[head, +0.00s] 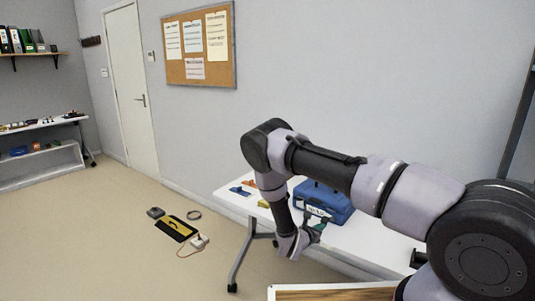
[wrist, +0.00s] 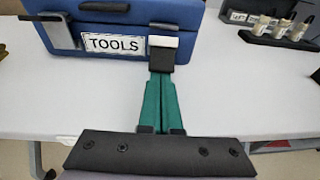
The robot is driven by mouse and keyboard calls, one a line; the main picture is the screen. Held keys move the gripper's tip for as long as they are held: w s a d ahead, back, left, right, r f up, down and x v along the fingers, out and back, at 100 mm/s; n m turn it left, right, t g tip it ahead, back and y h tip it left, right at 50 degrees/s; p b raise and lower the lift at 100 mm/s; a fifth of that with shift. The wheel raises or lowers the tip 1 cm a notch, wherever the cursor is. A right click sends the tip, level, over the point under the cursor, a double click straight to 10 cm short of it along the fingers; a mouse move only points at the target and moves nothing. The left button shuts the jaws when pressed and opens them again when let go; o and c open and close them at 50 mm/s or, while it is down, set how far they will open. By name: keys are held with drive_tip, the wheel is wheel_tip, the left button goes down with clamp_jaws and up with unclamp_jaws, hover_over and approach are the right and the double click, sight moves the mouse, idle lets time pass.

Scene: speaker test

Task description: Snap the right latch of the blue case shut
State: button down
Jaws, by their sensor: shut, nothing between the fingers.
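The blue case (head: 328,197) stands on the white table in the head view, partly behind my arm. In the wrist view the blue case (wrist: 210,57) shows its front with a TOOLS label (wrist: 115,44). Its right latch (wrist: 163,41) is a light grey plate at the front, right of the label; its lower part is hidden by my fingertips. The left latch (wrist: 58,32) is a grey plate sticking out from the front. My gripper (wrist: 161,66) is shut and empty, its dark tips at the right latch, apparently touching it. In the head view my gripper (head: 312,236) is small, before the case.
The white table (wrist: 240,105) is clear in front of the case. A dark rack with several small cylinders (wrist: 281,27) stands right of it. Blue and orange items (head: 243,188) lie at the table's left end. A yellow-black thing (head: 176,229) lies on the floor.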

drive_tip(key=v, duration=0.2)
drive_tip(key=f+v, duration=0.1)
drive_tip(key=v, duration=0.2)
drive_tip(key=shift+s+a, duration=0.1)
idle(0.4)
drive_tip(key=s+d+r+m+g, duration=0.25)
drive_tip(key=r+m, duration=0.35)
drive_tip(key=r, duration=0.4)
drive_tip(key=s+d+r+m+g, duration=0.2)
drive_tip(key=d+r+m+g, duration=0.3)
drive_tip(key=r, duration=0.5)
drive_tip(key=s+d+r+m+g, duration=0.2)
drive_tip(key=r+m+g, duration=0.1)
drive_tip(key=r+m, duration=0.55)
drive_tip(key=s+a+r+m+t+y, duration=0.1)
drive_tip(key=s+r+m+t+y, duration=0.2)
drive_tip(key=s+r, duration=0.8)
drive_tip(key=s+a+r+m+t+y, duration=0.2)
drive_tip(key=s+r+m+y, duration=0.6)
drive_tip(key=r, duration=0.7)
drive_tip(key=s+m+t, duration=0.1)
drive_tip(key=s+m, duration=0.1)
drive_tip(key=s, duration=0.2)
drive_tip(key=shift+r+y, duration=0.3)
drive_tip(key=shift+r, duration=0.05)
drive_tip(key=c, duration=1.5)
unclamp_jaws()
drive_tip(key=shift+w, duration=0.1)
drive_tip(key=shift+c, duration=0.2)
